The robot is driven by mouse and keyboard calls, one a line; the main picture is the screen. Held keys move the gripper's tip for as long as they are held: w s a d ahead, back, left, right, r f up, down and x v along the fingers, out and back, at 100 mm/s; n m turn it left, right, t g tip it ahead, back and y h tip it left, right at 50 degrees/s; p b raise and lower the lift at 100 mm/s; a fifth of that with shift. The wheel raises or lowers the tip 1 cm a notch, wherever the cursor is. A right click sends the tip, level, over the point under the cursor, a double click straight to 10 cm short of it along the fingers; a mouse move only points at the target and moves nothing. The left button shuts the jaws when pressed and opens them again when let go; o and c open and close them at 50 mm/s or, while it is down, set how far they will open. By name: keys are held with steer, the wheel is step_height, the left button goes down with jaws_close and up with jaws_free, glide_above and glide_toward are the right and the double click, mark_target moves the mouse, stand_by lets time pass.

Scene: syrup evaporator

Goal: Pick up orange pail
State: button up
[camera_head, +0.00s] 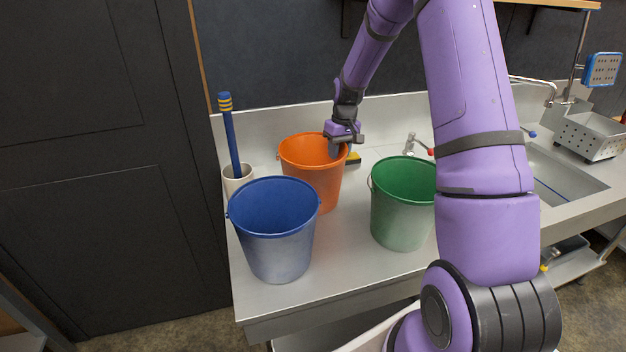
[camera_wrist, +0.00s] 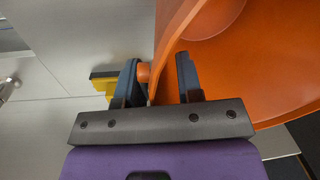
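The orange pail (camera_head: 315,180) stands upright on the steel counter behind a blue pail (camera_head: 275,235) and a green pail (camera_head: 400,210). My gripper (camera_head: 338,148) is at the right side of its rim. In the wrist view the orange pail (camera_wrist: 260,70) fills the right half. There my gripper (camera_wrist: 158,80) has its fingers apart, with the pail's rim and a small round orange knob between them. One finger is outside the wall and the other is inside. A gap shows on the inner side, and I cannot tell whether either finger touches.
A white holder (camera_head: 236,180) with a blue-handled tool (camera_head: 229,135) stands at the counter's left end. A yellow and black object (camera_head: 353,158) lies behind my gripper. A tap (camera_head: 410,143) and a sink (camera_head: 565,180) with a perforated basket (camera_head: 590,137) are to the right.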

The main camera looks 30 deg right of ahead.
jaws_close()
stand_by(1.4)
